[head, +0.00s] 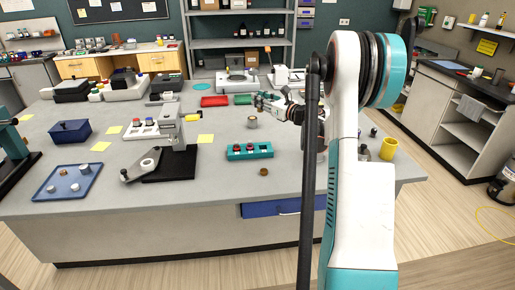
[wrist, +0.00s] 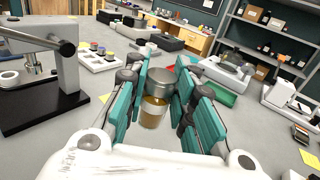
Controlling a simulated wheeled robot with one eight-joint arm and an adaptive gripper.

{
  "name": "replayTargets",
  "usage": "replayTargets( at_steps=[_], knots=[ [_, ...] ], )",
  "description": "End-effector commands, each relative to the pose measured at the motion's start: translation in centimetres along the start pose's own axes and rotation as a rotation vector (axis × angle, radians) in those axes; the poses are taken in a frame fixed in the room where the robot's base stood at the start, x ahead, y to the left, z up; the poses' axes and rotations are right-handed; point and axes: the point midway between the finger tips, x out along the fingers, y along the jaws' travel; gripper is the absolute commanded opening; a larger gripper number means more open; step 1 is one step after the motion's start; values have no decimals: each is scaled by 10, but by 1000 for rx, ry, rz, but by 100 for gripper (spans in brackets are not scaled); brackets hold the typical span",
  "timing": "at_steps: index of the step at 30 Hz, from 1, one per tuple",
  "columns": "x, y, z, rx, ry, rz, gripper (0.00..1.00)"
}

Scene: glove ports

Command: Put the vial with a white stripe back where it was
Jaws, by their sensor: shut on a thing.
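My gripper (wrist: 158,100) is shut on a vial (wrist: 153,113) with a grey metal cap and an amber body. A pale band shows on its body, but I cannot tell clearly whether it is the white stripe. The vial looks near upright between the teal fingers. In the head view my gripper (head: 268,102) is over the back right of the grey bench, pointing left. A teal rack (head: 264,155) holding dark and red-topped vials stands in front of it. A white tray (head: 137,134) with several small vials lies to the left.
A stand on a black base (head: 168,166) is left of the teal rack. A small brown item (head: 263,172) lies before the rack. A small jar-like item (head: 252,122) shows below my gripper. Red (head: 214,101) and green (head: 242,99) trays lie behind. A yellow cup (head: 388,149) stands right.

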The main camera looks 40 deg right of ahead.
Motion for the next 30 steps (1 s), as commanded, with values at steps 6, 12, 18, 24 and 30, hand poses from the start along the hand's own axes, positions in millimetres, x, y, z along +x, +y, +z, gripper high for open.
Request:
replayTargets(
  at_steps=[6, 12, 18, 24, 30],
  knots=[
    [-10, -14, -13, 0, 0, 0, 2],
    [-10, -14, -61, 0, 0, 0, 2],
    [-10, -14, -110, 0, 0, -1, 2],
    [-10, -13, -146, 0, 0, -1, 2],
    [-10, -13, -157, 0, 0, -1, 2]
  ],
)
